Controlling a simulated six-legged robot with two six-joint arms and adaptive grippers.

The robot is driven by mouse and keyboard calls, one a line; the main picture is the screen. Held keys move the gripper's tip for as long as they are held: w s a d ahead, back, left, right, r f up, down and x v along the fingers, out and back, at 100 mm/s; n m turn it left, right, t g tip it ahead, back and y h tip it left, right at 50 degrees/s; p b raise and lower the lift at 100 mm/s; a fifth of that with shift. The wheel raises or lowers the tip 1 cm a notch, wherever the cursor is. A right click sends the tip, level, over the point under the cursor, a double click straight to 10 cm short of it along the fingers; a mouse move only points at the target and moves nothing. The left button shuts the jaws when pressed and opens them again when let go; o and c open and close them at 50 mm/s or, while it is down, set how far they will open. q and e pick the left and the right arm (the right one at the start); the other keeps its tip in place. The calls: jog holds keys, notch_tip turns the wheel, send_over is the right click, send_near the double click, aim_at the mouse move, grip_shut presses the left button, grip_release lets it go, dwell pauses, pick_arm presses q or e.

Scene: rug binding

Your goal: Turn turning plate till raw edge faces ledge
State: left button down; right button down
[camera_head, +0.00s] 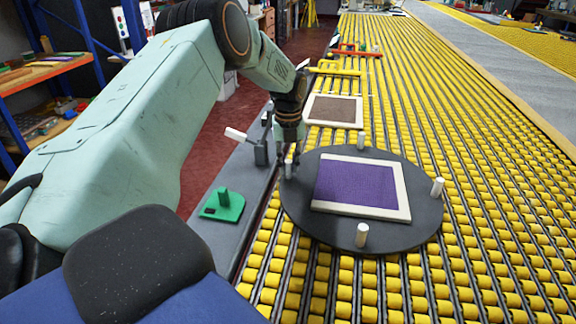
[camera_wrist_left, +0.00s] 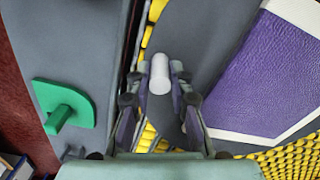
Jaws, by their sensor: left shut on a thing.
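The turning plate (camera_head: 300,215) is a dark round disc on the yellow rollers, with white upright pegs near its rim. My left gripper (camera_head: 291,165) is at the plate's left rim, shut on a white peg (camera_wrist_left: 160,75). The wrist view shows the peg between the fingers and the purple rug (camera_wrist_left: 265,80) to the right. My right gripper is out of view.
A green block with a knob (camera_head: 222,204) sits on the ledge, left of the plate. A brown bound rug (camera_head: 333,110) lies on the rollers behind the plate. Other pegs stand at the far (camera_head: 361,140), right (camera_head: 437,187) and near (camera_head: 362,235) rim. Rollers to the right are clear.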

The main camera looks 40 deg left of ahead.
pick_arm(q)
jog(key=c, duration=1.2)
grip_release()
